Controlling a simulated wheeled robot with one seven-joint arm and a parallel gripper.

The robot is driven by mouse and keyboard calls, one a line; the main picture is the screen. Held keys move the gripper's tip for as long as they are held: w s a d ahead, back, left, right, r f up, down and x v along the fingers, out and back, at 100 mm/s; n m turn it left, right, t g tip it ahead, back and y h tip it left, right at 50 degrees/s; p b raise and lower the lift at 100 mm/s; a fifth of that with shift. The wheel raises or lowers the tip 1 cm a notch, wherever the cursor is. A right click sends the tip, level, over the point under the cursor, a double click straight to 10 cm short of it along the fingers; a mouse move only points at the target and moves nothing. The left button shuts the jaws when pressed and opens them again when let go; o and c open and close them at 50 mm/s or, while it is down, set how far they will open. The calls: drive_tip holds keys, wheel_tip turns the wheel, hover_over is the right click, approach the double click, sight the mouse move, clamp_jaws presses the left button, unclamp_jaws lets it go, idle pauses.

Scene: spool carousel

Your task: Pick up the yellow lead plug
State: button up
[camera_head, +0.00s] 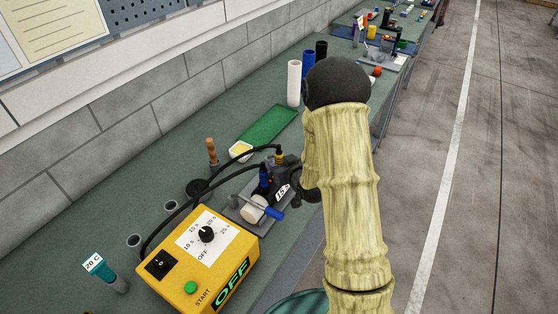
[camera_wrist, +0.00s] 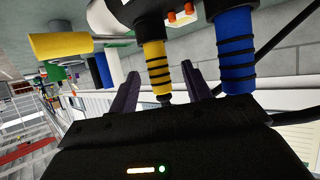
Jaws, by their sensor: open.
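The yellow lead plug (camera_head: 279,158) stands at the back of the small grey unit on the bench, with a black cable arching from it. In the wrist view the yellow plug (camera_wrist: 156,65) has black rings and lies between my two dark fingers, with a visible gap to each side. My gripper (camera_wrist: 160,72) is open around it. In the head view my gripper (camera_head: 297,181) is mostly hidden behind my arm. The blue lead plug (camera_head: 264,176) is beside the yellow one; it also shows in the wrist view (camera_wrist: 236,50), just right of my right finger.
A yellow timer box (camera_head: 205,250) reads OFF, and black cables run from it to the plugs. A white cylinder (camera_head: 254,209) and blue handle (camera_head: 273,213) are in front of the plugs. A green mat (camera_head: 269,125) and upright white tube (camera_head: 294,83) are farther back.

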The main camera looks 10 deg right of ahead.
sight(281, 162)
idle(0.3)
drive_tip(key=p+x, duration=0.2)
drive_tip(key=x, duration=0.2)
drive_tip(key=shift+d+f+p, duration=0.1)
drive_tip(key=shift+p, duration=0.3)
drive_tip(key=shift+w+f, duration=0.35)
drive_tip(key=shift+w, duration=0.15)
clamp_jaws()
